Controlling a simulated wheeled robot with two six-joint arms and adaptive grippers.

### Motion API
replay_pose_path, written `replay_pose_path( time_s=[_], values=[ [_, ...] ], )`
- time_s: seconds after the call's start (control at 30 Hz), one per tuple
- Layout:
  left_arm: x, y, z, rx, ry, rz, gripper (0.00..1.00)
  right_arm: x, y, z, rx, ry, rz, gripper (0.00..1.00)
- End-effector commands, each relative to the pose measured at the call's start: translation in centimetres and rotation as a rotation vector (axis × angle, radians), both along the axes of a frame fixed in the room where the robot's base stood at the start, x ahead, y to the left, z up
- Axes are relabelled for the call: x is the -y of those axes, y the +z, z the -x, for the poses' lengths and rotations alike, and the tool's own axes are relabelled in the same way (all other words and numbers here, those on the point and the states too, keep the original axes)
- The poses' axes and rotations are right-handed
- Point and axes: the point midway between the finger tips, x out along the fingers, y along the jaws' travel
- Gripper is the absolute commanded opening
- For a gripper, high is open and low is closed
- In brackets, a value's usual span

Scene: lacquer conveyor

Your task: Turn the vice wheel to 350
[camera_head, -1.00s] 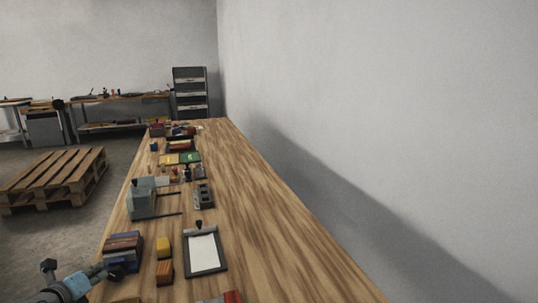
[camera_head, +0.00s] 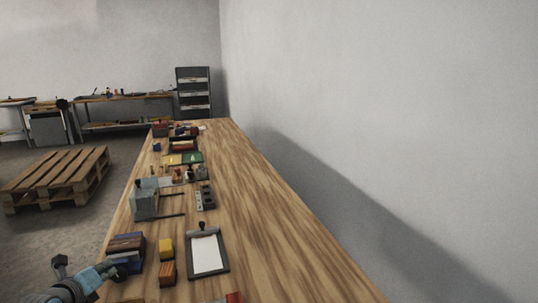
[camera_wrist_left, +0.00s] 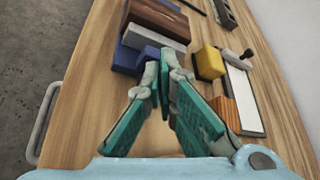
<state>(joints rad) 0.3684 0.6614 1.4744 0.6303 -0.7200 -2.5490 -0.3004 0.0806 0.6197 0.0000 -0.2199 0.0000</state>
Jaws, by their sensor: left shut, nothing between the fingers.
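I cannot make out a vice wheel with certainty in either view. A brown and dark blue blocky object (camera_head: 126,246) sits at the table's near left edge, and it also shows in the left wrist view (camera_wrist_left: 157,22). A wheel on it, if any, is not visible. My left gripper (camera_head: 118,270) is just in front of this object, at the lower left of the head view. In the left wrist view its teal-padded fingers (camera_wrist_left: 166,72) are shut and empty, pointing at the blue part. Contact cannot be told. My right gripper is not in view.
On the wooden table (camera_head: 270,220) are a yellow block (camera_head: 166,248), an orange-brown block (camera_head: 168,273), a clipboard (camera_head: 207,253) and a grey-green box with rods (camera_head: 145,203). The table's right side is clear. A pallet (camera_head: 55,180) lies on the floor at left.

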Motion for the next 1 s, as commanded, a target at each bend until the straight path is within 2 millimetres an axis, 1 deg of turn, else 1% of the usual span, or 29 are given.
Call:
replay_pose_path(
  time_s=[0.33,0.83,1.0],
  values=[
    [0.83,0.3,-0.28,0.001,0.001,0.002,0.0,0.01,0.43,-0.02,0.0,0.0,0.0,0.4],
    [1.05,0.3,-0.36,0.0,0.0,0.001,0.0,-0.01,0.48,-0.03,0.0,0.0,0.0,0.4],
    [0.96,1.03,-0.35,0.001,0.0,0.001,0.0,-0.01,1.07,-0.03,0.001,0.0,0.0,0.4]
  ],
)
